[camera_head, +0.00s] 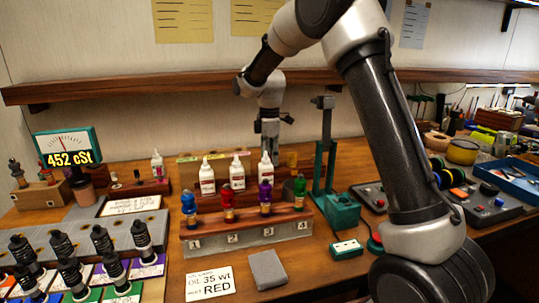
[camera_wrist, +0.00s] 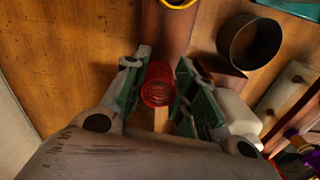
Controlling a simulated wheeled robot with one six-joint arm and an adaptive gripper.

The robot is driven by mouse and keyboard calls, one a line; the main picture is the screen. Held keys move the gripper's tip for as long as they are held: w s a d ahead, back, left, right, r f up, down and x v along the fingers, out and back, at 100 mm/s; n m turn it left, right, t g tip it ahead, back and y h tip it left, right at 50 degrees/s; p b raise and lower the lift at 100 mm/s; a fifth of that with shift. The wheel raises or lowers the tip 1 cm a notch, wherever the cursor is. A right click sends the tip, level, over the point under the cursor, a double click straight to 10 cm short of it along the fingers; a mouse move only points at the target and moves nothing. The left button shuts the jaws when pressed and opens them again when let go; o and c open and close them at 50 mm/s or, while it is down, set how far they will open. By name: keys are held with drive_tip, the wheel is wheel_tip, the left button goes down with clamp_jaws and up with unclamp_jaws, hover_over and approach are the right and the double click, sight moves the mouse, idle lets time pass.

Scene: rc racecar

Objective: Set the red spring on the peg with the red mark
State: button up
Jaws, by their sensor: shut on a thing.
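My gripper (camera_wrist: 160,88) is shut on the red spring (camera_wrist: 158,90) in the wrist view; the spring sits between its two green-padded fingers. In the head view my gripper (camera_head: 268,138) points down behind the white bottles, and the spring is hidden there. A numbered stand (camera_head: 250,233) in front of the bottles carries coloured parts, including a red-topped one (camera_head: 227,198) at number 2. A peg with a red mark cannot be made out for certain.
White bottles (camera_head: 237,172) stand in front of my gripper. A dark round cup (camera_wrist: 250,42) and a white bottle (camera_wrist: 238,112) are close at right in the wrist view. A green press (camera_head: 325,160) stands right of the stand. A shelf (camera_head: 130,90) runs along the wall.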

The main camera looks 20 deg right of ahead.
drive_tip(key=shift+f, duration=0.45)
drive_tip(key=o, duration=0.8)
drive_tip(key=shift+r, duration=0.1)
wheel_tip(320, 180, up, 12)
idle(0.5)
